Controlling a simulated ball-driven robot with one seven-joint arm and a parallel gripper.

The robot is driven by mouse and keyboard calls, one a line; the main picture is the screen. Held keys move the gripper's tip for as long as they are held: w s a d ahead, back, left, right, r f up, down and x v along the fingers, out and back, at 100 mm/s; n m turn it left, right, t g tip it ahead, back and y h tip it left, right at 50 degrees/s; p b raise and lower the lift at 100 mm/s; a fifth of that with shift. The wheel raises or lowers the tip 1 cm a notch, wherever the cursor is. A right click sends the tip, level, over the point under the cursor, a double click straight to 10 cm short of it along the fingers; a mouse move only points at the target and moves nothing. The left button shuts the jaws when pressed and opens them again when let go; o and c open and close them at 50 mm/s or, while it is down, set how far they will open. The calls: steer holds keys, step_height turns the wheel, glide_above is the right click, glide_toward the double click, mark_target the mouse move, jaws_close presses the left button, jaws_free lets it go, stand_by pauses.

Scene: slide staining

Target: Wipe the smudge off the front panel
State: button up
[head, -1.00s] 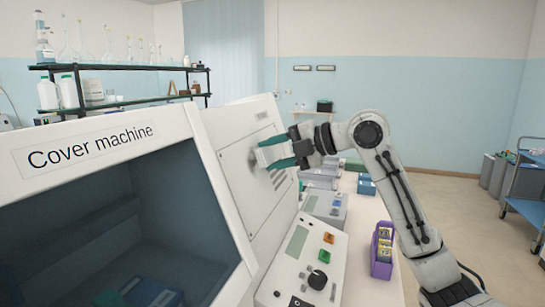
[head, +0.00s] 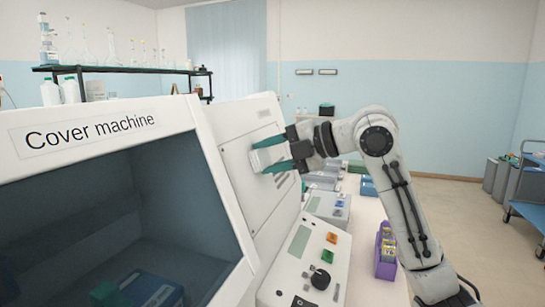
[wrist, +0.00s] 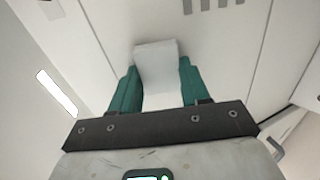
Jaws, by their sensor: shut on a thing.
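My gripper (head: 266,156) has green fingers shut on a pale grey-white wiping block (wrist: 157,75). The block also shows in the head view (head: 262,157). My gripper holds it up at the front panel (head: 238,162), the light plate on the sloped white machine face. The block appears to be at the panel surface, but I cannot tell whether it touches. The panel also shows in the wrist view (wrist: 120,25), with dark slots at its top. I see no clear smudge; the block and fingers hide part of the panel.
The machine labelled "Cover machine" (head: 170,125) fills the left. A control box (head: 318,262) with a black knob stands below the panel. A purple rack (head: 386,265) stands beside it, below my arm. Open floor lies to the right.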

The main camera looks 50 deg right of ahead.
mark_target(250, 162)
steer(key=shift+s+a+f+b, duration=0.1)
steer(key=shift+s+a+b, duration=0.1)
steer(key=shift+a, duration=0.55)
steer(key=shift+s+a+b, duration=0.2)
steer(key=shift+a, duration=0.6)
steer(key=shift+r, duration=0.2)
steer(key=shift+w+d, duration=0.4)
steer(key=shift+d, duration=0.8)
steer(key=shift+w+d, duration=0.45)
steer(key=shift+d, duration=0.8)
steer(key=shift+w+d, duration=0.4)
steer(key=shift+d, duration=0.8)
steer(key=shift+w+f, duration=0.1)
steer(key=shift+a, duration=0.1)
steer(key=shift+a+b, duration=0.4)
steer(key=shift+s+a+b, duration=0.25)
steer(key=shift+s+a, duration=0.25)
steer(key=shift+a, duration=0.55)
steer(key=shift+s+a+b, duration=0.25)
steer(key=shift+s+a, duration=0.2)
steer(key=shift+a, duration=0.6)
steer(key=shift+s+a+b, duration=0.25)
steer(key=shift+s+a, duration=0.25)
steer(key=shift+a, duration=0.55)
